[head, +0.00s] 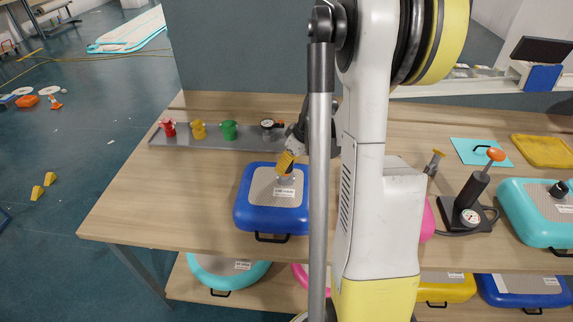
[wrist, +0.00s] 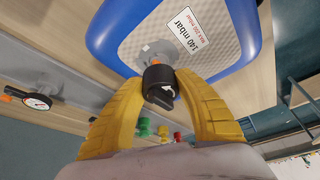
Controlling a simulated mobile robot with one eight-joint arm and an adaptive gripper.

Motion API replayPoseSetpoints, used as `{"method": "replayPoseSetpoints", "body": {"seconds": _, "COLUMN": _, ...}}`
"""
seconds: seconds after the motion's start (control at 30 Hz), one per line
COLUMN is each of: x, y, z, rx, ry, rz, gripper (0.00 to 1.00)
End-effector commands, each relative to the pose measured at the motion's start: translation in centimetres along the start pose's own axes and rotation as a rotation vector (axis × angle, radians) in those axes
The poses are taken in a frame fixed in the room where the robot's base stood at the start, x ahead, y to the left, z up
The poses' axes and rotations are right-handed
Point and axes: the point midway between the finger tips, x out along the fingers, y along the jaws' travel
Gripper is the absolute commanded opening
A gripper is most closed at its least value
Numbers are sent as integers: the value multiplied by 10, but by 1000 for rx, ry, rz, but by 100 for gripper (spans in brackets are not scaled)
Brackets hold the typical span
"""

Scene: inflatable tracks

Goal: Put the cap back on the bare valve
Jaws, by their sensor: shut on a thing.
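The blue inflatable track (head: 271,212) with a grey woven top lies on the wooden table. It also fills the top of the wrist view (wrist: 100,40). Its grey valve (wrist: 155,52) stands up near a "140 mbar" label. My gripper (head: 287,165), with yellow fingers, points down over this valve. In the wrist view my gripper (wrist: 161,82) is shut on a black cap (wrist: 160,94), with a finger on each side. The cap is lined up with the valve and looks to touch it. I cannot tell whether it is seated.
A grey rail (head: 245,142) behind holds a red fitting (head: 168,128), a yellow one (head: 199,130), a green one (head: 229,130) and a gauge (head: 267,125). At right stand a black pump (head: 468,205) and a teal track (head: 530,222). The table left of the blue track is clear.

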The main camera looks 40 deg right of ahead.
Motion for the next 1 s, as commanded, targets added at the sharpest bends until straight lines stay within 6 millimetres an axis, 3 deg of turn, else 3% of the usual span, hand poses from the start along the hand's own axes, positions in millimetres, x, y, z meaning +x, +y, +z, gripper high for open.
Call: {"method": "replayPoseSetpoints", "body": {"seconds": 1.0, "x": 11, "y": 0, "z": 4, "rx": 0, "ry": 0, "rz": 0, "gripper": 14}}
